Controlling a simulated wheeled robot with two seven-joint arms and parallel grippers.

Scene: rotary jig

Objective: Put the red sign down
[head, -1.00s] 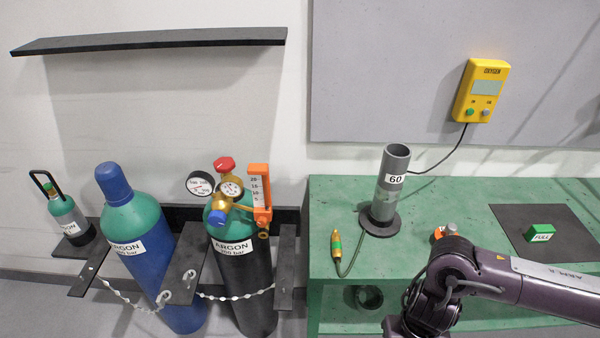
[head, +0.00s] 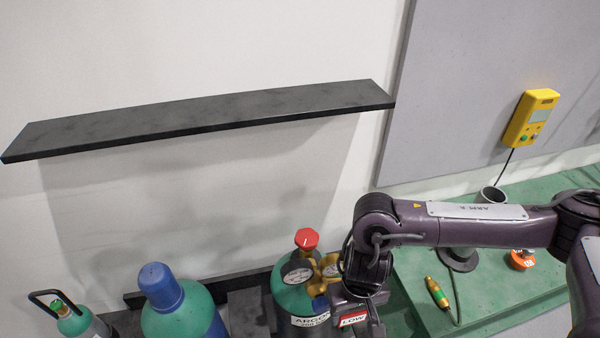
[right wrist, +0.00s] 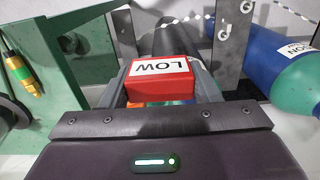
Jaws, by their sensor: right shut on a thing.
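The red sign is a small red block with a white "LOW" label. In the right wrist view the red sign (right wrist: 158,86) sits between the fingers of my right gripper (right wrist: 160,78), which is shut on it. In the head view the sign (head: 353,319) shows below my right wrist, its lower part near the picture's bottom edge. My right gripper (head: 362,316) is beside the argon cylinder with the regulator (head: 295,298), to its right in the picture. I cannot tell whether the sign touches anything below. My left gripper is not in view.
An empty black shelf (head: 210,115) is on the wall above. A blue cylinder (head: 185,305) and a small green cylinder (head: 80,322) stand at left. The green bench (head: 410,275) at right holds a grey tube (head: 491,195) and a brass-and-green probe (head: 437,292).

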